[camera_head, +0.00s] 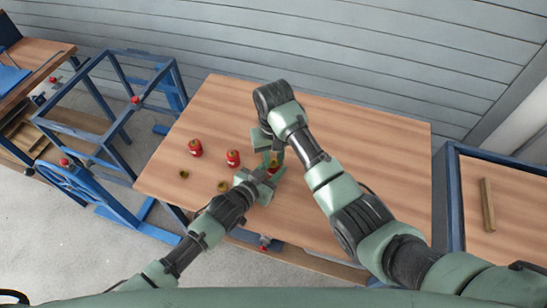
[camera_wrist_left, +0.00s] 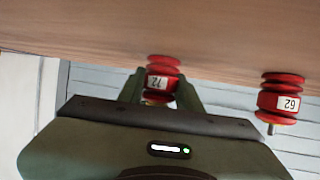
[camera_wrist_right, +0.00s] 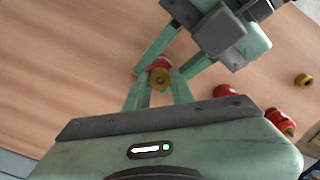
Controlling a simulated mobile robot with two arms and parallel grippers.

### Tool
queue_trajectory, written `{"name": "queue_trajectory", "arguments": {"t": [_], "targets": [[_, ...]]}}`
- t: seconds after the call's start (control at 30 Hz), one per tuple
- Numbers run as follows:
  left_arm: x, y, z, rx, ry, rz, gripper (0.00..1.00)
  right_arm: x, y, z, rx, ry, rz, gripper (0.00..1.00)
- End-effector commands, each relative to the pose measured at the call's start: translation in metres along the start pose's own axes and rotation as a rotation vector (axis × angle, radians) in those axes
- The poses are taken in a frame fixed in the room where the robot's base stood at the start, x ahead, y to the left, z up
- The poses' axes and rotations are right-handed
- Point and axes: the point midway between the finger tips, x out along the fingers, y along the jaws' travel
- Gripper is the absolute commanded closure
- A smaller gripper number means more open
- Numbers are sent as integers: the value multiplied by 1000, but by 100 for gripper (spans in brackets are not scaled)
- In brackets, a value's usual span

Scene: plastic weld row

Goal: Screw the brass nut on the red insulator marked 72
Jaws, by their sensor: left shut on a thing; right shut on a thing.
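The red insulator marked 72 (camera_wrist_left: 161,83) stands on the table between my left gripper's fingers (camera_wrist_left: 160,90), which are shut on its sides; the left wrist view is upside down. In the head view this insulator (camera_head: 273,169) is partly hidden by both grippers. My right gripper (camera_wrist_right: 158,82) points down from above, shut on a brass nut (camera_wrist_right: 159,79) over the top of the red insulator (camera_wrist_right: 160,64). How far the nut sits on the stud is hidden. My left gripper (camera_head: 268,177) reaches in low from the front; my right gripper (camera_head: 272,153) is above it.
A red insulator marked 62 (camera_wrist_left: 280,99) stands beside, its stud showing. The head view shows two other insulators, one nearer (camera_head: 233,158) and one farther left (camera_head: 195,147). Loose brass nuts (camera_head: 184,174) (camera_head: 223,186) lie on the wooden table (camera_head: 375,120), whose right side is clear.

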Motion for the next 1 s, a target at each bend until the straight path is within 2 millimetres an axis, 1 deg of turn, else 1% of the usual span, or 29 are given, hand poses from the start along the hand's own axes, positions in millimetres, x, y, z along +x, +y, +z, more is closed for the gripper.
{"name": "queue_trajectory", "arguments": {"t": [0.03,0.13,0.4,0.43,0.5,1.0], "targets": [[0,1,0,0,-1,1,100,0,-1,0,50,2,-1,100],[0,1,0,0,-1,1,100,0,0,0,106,2,-1,100],[0,1,0,0,-1,1,100,0,0,-1,112,2,0,100],[0,1,0,0,-1,1,100,0,0,-1,112,2,0,71],[0,1,0,0,-1,1,100,0,0,-1,111,2,0,55],[0,3,0,0,1,4,100,-1,-3,0,106,0,-5,55]]}}
